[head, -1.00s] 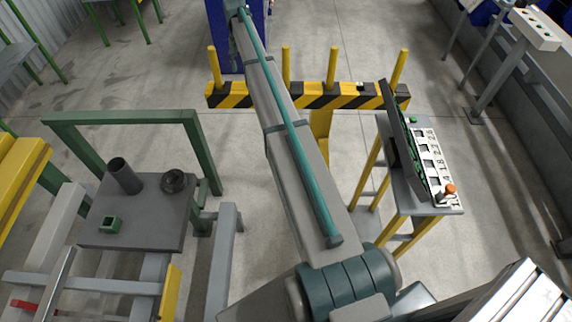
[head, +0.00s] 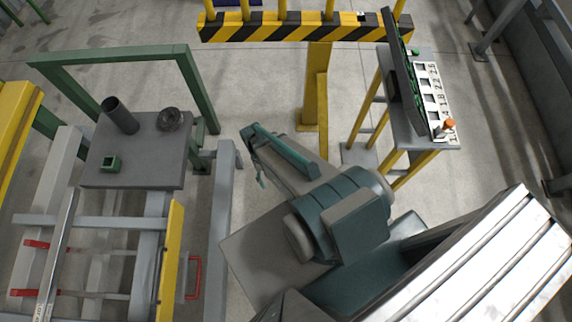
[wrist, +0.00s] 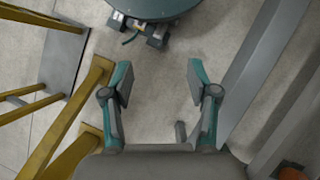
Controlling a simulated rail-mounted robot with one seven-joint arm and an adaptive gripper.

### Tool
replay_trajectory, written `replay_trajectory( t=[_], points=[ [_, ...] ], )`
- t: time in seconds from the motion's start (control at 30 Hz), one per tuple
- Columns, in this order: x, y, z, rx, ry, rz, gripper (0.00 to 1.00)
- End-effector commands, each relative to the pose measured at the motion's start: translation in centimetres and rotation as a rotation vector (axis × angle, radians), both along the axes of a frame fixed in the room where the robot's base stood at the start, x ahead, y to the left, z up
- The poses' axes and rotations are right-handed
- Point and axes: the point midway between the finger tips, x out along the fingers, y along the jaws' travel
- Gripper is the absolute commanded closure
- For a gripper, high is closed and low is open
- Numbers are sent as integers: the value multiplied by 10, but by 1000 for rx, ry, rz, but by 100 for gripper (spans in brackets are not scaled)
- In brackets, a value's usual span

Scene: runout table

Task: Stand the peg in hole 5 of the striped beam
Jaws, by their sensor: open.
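The yellow-and-black striped beam (head: 300,27) lies across the top of the head view on a yellow post. Between the two rightmost pegs is a gap with a small white mark on the beam. I cannot make out hole numbers, and I see no loose peg that I can be sure of. My gripper (wrist: 160,80) shows in the wrist view, fingers spread and nothing between them, above bare concrete floor. My arm is well short of the beam.
A grey table (head: 140,180) at left bears a dark upright tube (head: 120,116), a black ring (head: 170,119) and a green square socket (head: 110,163). A numbered panel (head: 432,100) tops a yellow-legged stand at right. Ribbed metal (head: 490,270) fills the lower right.

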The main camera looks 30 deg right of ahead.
Motion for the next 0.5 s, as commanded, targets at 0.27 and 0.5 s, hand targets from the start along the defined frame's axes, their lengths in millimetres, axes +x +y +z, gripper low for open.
replay_trajectory(
  t=[0.27, 0.5],
  points=[
    [-119, 13, 4, 33, 83, 92, 41],
    [-137, 14, 4, 39, 96, 111, 41]
  ],
)
